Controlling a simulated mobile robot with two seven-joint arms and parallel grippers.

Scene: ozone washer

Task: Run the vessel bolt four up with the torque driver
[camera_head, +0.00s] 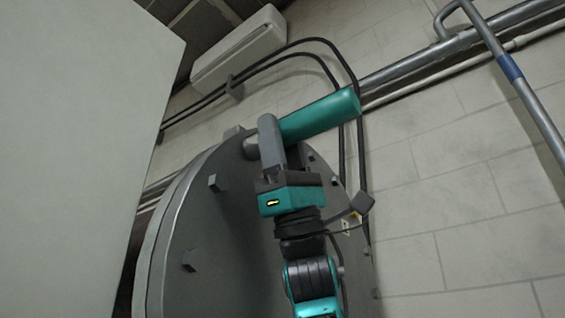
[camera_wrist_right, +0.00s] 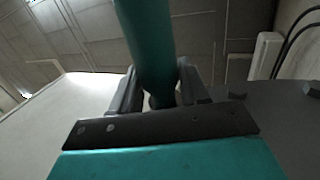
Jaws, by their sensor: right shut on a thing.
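The torque driver (camera_head: 318,116) is a teal cylinder with a grey nose, held sideways across the upper part of the grey round vessel lid (camera_head: 235,235). Its nose end is at the lid's upper rim, close to a bolt there; I cannot tell whether it touches the bolt. My right gripper (camera_head: 268,135) is shut on the driver. In the right wrist view the driver (camera_wrist_right: 148,40) runs up between the two fingers of the gripper (camera_wrist_right: 158,90). Bolt heads (camera_head: 188,262) stand around the lid's edge. Which is bolt four cannot be told. My left gripper is not in view.
A large pale panel (camera_head: 75,130) fills the left. Black cables (camera_head: 340,75) loop behind the driver. Metal pipes (camera_head: 430,60) run along the tiled wall at upper right. A white wall unit (camera_head: 238,50) hangs at the top.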

